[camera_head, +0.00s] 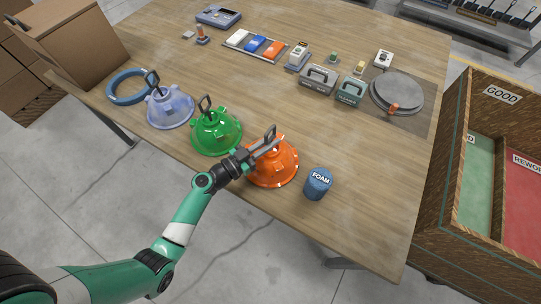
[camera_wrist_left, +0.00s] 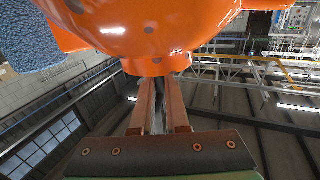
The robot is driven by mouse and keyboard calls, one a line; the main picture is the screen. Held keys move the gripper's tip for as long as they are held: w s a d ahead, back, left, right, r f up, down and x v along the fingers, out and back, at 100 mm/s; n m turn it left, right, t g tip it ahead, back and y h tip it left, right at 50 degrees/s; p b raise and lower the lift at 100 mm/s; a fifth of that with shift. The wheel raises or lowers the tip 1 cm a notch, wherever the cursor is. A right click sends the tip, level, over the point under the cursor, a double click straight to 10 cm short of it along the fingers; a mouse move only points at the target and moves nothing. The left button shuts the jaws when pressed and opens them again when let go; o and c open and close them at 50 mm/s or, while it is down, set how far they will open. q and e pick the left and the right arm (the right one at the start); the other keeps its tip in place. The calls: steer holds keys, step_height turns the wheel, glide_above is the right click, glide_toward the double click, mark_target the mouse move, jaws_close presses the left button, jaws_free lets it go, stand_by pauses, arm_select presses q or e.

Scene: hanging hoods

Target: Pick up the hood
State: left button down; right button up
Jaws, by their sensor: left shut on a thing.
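Three hoods with top handles stand in a row on the table: a pale blue one (camera_head: 170,110), a green one (camera_head: 213,133) and an orange one (camera_head: 272,168). My left gripper (camera_head: 266,147) is at the top of the orange hood, next to its dark handle, and is shut on the hood. The left wrist view shows the close-set fingers (camera_wrist_left: 160,105) reaching to the neck of the orange hood (camera_wrist_left: 150,35). The exact grip spot is hidden. The orange hood looks to be on or close to the table; I cannot tell which. My right gripper is not in view.
A blue foam canister (camera_head: 318,184) stands just right of the orange hood; its textured side shows in the left wrist view (camera_wrist_left: 28,35). A blue ring (camera_head: 113,95) lies left. Grey cases (camera_head: 317,80) and a round plate (camera_head: 397,90) lie behind. Labelled bins (camera_head: 455,130) stand right.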

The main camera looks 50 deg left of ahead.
mark_target(275, 133)
arm_select(q)
steer(key=shift+r, duration=0.1)
stand_by(0.3)
steer(key=shift+r+p, duration=1)
steer(key=shift+r, duration=0.55)
steer(key=s+d+r+p, duration=0.7)
steer(key=s+d+r, duration=0.2)
steer(key=d, duration=0.1)
steer(key=shift+s+d+r+p, duration=0.15)
steer(key=shift+s+r+p, duration=0.15)
steer(key=shift+r, duration=0.1)
steer(key=shift+w, duration=0.15)
